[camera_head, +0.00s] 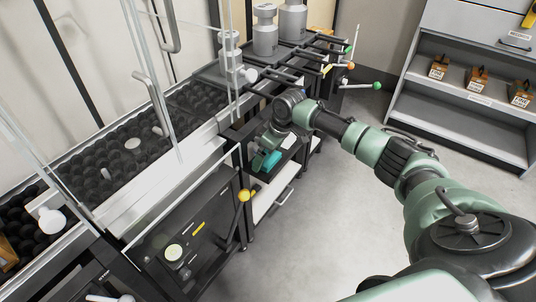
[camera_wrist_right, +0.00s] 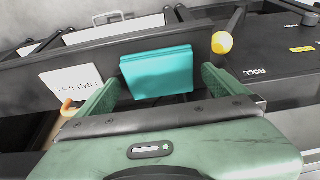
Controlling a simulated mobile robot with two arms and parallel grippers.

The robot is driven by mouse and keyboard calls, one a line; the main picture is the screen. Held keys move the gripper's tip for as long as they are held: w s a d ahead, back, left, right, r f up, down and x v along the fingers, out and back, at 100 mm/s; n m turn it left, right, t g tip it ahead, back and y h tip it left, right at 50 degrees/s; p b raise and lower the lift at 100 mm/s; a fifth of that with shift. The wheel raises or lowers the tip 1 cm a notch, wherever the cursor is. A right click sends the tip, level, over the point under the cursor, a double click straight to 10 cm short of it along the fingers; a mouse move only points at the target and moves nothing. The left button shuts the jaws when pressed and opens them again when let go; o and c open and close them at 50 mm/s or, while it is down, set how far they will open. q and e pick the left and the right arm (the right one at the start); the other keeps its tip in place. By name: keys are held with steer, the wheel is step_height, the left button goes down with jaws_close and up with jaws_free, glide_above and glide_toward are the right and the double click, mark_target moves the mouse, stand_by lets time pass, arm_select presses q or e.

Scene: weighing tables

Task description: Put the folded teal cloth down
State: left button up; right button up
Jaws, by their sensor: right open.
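The folded teal cloth (camera_wrist_right: 157,72) lies flat on a dark shelf or tray surface in the right wrist view. It also shows in the head view (camera_head: 272,160), small and partly hidden by my right gripper (camera_head: 266,154). My right gripper's two green fingers (camera_wrist_right: 160,88) are open, one on each side of the cloth. The cloth's near edge reaches between the fingers; I cannot tell whether either finger touches it. My left gripper is not in view.
A white printed card (camera_wrist_right: 75,84) lies left of the cloth. A yellow knob (camera_wrist_right: 222,42) stands close to the right finger; it shows in the head view (camera_head: 244,195) on the black cabinet front. Grey shelves (camera_head: 455,108) with several boxes stand right. Open floor (camera_head: 330,215) lies between.

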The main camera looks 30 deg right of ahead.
mark_target(273, 160)
arm_select(q)
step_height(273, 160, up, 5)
steer(key=b, duration=0.1)
arm_select(e)
steer(key=shift+f, duration=0.1)
steer(key=p+v, duration=0.2)
steer(key=v, duration=0.4)
steer(key=shift+w+a+r, duration=0.1)
steer(key=shift+r, duration=0.15)
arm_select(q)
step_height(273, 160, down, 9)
arm_select(e)
steer(key=shift+s+r, duration=0.25)
steer(key=shift+r, duration=0.4)
